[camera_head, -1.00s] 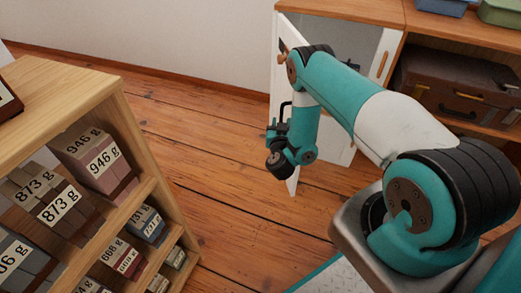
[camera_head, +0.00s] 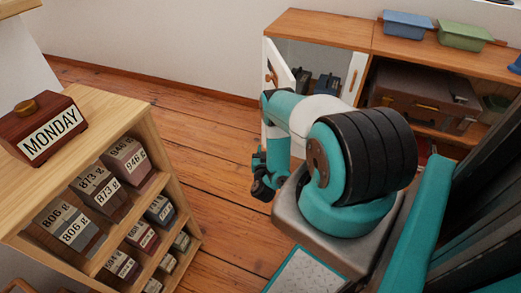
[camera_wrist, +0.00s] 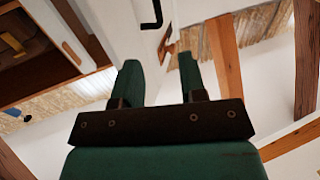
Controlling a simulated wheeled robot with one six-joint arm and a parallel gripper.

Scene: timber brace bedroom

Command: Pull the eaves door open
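A white door (camera_head: 281,68) with a wooden knob stands swung out at the left end of the low wooden cabinet (camera_head: 318,27). Dark objects (camera_head: 325,83) show in the opening behind it. My arm hides the door's lower part. My gripper (camera_head: 263,180) hangs low in front of the cabinet, small and partly dark in the head view. In the wrist view my gripper (camera_wrist: 158,78) has its two teal fingers apart with nothing between them. A black handle (camera_wrist: 152,14) on a white panel shows beyond the fingertips, apart from them.
A wooden shelf (camera_head: 140,112) with several labelled weight blocks stands at the left, a MONDAY box (camera_head: 45,130) on top. A brown suitcase (camera_head: 425,95) lies in the cabinet's right bay. Blue (camera_head: 408,24) and green (camera_head: 465,36) bins stand on top. Wooden floor (camera_head: 210,150) between is clear.

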